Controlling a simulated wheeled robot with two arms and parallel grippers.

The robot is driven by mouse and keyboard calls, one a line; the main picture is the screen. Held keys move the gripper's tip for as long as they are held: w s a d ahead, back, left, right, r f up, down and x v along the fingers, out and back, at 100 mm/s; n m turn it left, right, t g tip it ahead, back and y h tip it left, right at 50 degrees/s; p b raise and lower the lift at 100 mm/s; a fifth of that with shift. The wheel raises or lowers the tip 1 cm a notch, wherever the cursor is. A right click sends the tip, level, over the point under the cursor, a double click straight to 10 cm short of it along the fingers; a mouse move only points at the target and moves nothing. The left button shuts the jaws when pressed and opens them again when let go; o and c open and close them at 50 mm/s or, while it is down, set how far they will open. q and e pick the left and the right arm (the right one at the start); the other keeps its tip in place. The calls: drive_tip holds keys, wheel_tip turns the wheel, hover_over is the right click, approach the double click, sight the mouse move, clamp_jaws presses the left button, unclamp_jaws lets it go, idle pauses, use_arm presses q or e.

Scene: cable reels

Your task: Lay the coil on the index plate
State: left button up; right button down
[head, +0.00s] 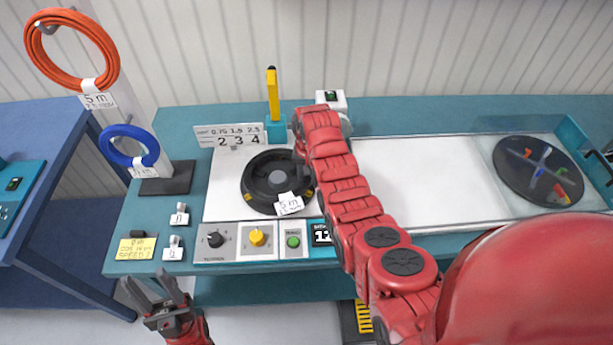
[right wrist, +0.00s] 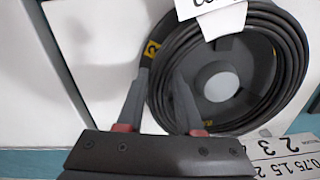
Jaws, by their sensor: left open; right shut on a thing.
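The black cable coil (head: 250,176) with a white "5 m" tag (head: 290,203) is over a dark round plate with yellow marks, which looks like the index plate (right wrist: 235,58). The coil (right wrist: 296,62) rings the plate's grey hub (right wrist: 218,82) in the right wrist view. I cannot tell whether it rests fully on the plate. My left gripper (head: 150,288) is open and empty, low in front of the bench's left end.
A control panel (head: 250,242) with knobs lies in front of the plate. A yellow post (head: 272,92) and number sign (head: 228,136) stand behind. An orange coil (head: 33,48) and blue coil (head: 107,147) hang left. A divided black disc (head: 510,175) sits right, behind clear panels.

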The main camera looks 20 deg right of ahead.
drive_tip(key=shift+f, duration=0.25)
drive_tip(key=shift+f+b, duration=0.2)
drive_tip(key=shift+b, duration=0.2)
drive_tip(key=shift+c, duration=2.4)
unclamp_jaws()
drive_tip(key=shift+o, duration=0.2)
drive_tip(key=o, duration=0.4)
drive_tip(key=shift+o, duration=0.2)
drive_tip(key=shift+r, duration=0.15)
